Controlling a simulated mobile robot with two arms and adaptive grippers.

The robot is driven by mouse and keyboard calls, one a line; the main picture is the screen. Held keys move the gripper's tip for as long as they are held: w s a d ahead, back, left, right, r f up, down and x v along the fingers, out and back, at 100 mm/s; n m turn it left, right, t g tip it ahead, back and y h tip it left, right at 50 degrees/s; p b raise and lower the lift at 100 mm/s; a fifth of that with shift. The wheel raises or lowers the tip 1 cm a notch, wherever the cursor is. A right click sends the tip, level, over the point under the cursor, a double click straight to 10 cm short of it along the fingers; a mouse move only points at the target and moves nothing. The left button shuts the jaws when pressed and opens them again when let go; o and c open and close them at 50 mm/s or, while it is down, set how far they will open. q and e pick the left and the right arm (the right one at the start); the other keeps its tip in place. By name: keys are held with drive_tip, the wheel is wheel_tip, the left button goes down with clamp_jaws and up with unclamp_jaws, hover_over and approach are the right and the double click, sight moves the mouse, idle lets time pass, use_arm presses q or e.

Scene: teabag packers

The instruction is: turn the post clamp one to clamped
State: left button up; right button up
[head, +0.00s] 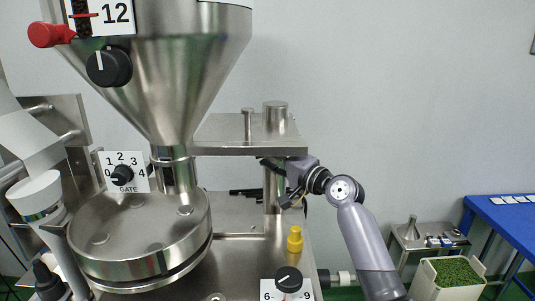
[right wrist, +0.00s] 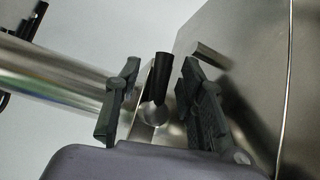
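The post clamp shows in the right wrist view as a black lever handle (right wrist: 161,72) on a metal piece, beside the steel post (right wrist: 55,82). In the head view the post (head: 275,115) rises through a steel plate (head: 225,133), and the clamp is largely hidden by my gripper. My right gripper (head: 283,181) is beside the post, just under the plate. In the right wrist view its two dark fingers (right wrist: 161,95) are apart, one on each side of the handle, with visible gaps. My left gripper is not in view.
A steel hopper (head: 165,75) and round drum (head: 140,230) stand left of the post. A yellow knob (head: 295,240) and a black dial (head: 288,280) sit in front below. A blue table (head: 510,220) and a crate of green leaves (head: 450,275) are at the right.

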drive_tip(key=shift+d, duration=0.1)
drive_tip(key=shift+c, duration=0.2)
clamp_jaws()
idle(0.4)
